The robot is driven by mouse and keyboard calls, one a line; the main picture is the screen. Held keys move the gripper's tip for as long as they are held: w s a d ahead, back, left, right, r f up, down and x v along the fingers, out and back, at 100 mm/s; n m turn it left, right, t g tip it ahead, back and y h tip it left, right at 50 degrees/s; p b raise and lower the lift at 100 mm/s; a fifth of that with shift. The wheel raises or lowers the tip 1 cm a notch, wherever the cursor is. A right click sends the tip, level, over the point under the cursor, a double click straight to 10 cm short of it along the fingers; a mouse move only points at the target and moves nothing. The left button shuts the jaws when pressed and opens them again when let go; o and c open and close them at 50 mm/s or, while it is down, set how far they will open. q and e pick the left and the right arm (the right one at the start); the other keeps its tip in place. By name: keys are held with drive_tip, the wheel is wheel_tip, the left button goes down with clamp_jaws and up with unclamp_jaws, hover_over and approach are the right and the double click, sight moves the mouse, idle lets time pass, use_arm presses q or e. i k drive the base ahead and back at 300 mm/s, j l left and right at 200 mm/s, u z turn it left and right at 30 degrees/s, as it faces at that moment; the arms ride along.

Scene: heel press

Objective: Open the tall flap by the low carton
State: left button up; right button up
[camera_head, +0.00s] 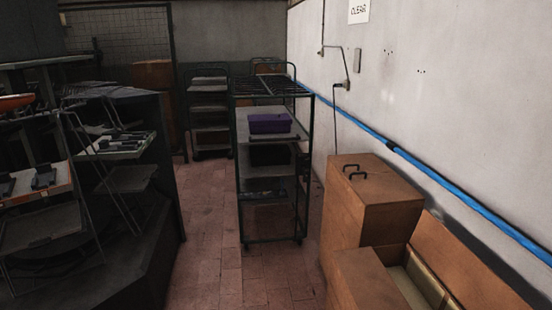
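A tall brown box (372,205) stands against the white wall at the right. Its top looks closed and has two small black handles (355,171) near the left edge. A lower brown box (368,283) stands in front of it, cut off by the bottom edge. Beside that, a brown panel (465,262) leans toward the wall, with pale tan pieces (424,280) between it and the low box. I cannot tell for sure which part is the tall flap. Neither of my grippers is in view.
A dark wheeled rack (272,187) with a purple bin (269,123) stands in the middle. Another rack (208,110) is behind it. Dark shelving with trays (120,144) fills the left. Tiled floor (212,235) is clear between. A blue pipe (440,178) runs along the wall.

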sight(378, 189)
drive_tip(key=i, duration=1.65)
